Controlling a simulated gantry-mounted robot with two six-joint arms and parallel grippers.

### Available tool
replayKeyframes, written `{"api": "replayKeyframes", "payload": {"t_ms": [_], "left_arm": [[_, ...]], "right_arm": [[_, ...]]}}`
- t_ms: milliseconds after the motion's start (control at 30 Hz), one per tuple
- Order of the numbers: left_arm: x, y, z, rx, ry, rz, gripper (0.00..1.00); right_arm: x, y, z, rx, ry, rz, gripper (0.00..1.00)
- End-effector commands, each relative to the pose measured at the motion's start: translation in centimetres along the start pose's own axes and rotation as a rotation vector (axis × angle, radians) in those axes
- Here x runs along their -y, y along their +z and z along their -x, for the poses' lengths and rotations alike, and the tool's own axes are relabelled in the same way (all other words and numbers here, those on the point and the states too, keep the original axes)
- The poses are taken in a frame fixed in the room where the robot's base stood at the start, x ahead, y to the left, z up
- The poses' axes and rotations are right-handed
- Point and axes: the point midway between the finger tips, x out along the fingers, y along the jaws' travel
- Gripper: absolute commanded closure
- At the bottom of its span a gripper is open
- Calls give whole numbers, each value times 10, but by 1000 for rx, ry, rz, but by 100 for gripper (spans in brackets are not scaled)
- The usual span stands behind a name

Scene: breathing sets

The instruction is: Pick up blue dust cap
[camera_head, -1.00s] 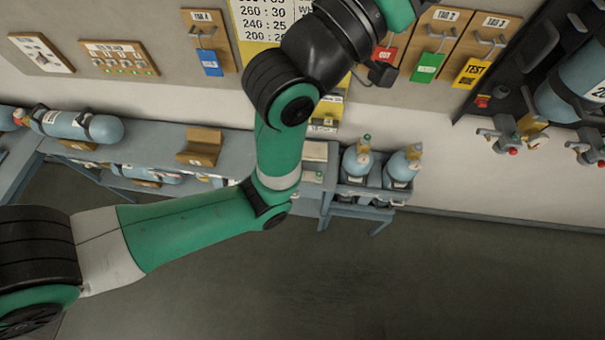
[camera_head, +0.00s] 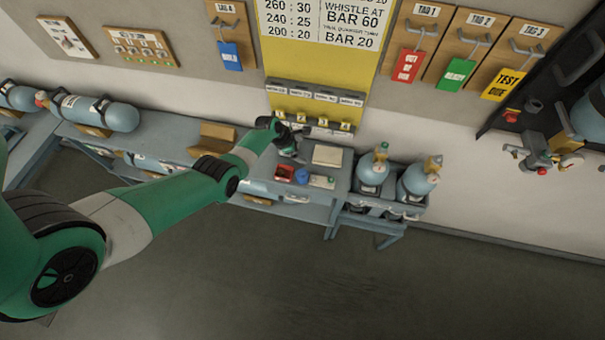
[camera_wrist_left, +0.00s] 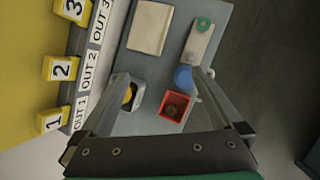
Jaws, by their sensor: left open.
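The blue dust cap (camera_head: 302,176) is a small round blue piece on the grey bench. In the left wrist view the blue dust cap (camera_wrist_left: 183,77) lies between my open fingers, closer to the right-hand fingertip and just beyond a red square tray (camera_wrist_left: 173,105). My left gripper (camera_head: 291,148) is over the bench, and in the wrist view its fingers (camera_wrist_left: 162,76) are spread with nothing held between them. I cannot tell how high the fingertips are above the cap. My right gripper is not in view.
A flat pale pad (camera_wrist_left: 150,27) and a strip with a green knob (camera_wrist_left: 203,25) lie on the bench. A dark and yellow item (camera_wrist_left: 130,92) is by the left-hand finger. Yellow numbered tags (camera_wrist_left: 61,68) line the wall side. Blue cylinders (camera_head: 418,180) stand to the right.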

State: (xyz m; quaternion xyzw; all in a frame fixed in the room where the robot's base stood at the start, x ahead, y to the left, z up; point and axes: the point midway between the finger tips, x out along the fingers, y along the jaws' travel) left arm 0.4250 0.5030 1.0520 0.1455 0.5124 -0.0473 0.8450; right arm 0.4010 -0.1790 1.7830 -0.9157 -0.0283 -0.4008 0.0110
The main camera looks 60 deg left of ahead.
Motion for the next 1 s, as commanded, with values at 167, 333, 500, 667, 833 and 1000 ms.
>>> {"api": "replayKeyframes", "payload": {"t_ms": [167,333,500,667,833,1000], "left_arm": [[33,-59,-18,-82,-98,253,0],[36,-61,-22,-85,-102,265,0],[39,-65,-45,-84,-102,259,0],[42,-67,-73,-84,-101,259,0],[42,-65,-84,-83,-101,258,0],[43,-64,-84,-84,-101,258,0]], "right_arm": [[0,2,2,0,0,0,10],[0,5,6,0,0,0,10],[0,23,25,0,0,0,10],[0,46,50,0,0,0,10],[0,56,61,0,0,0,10],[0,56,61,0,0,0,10]]}}
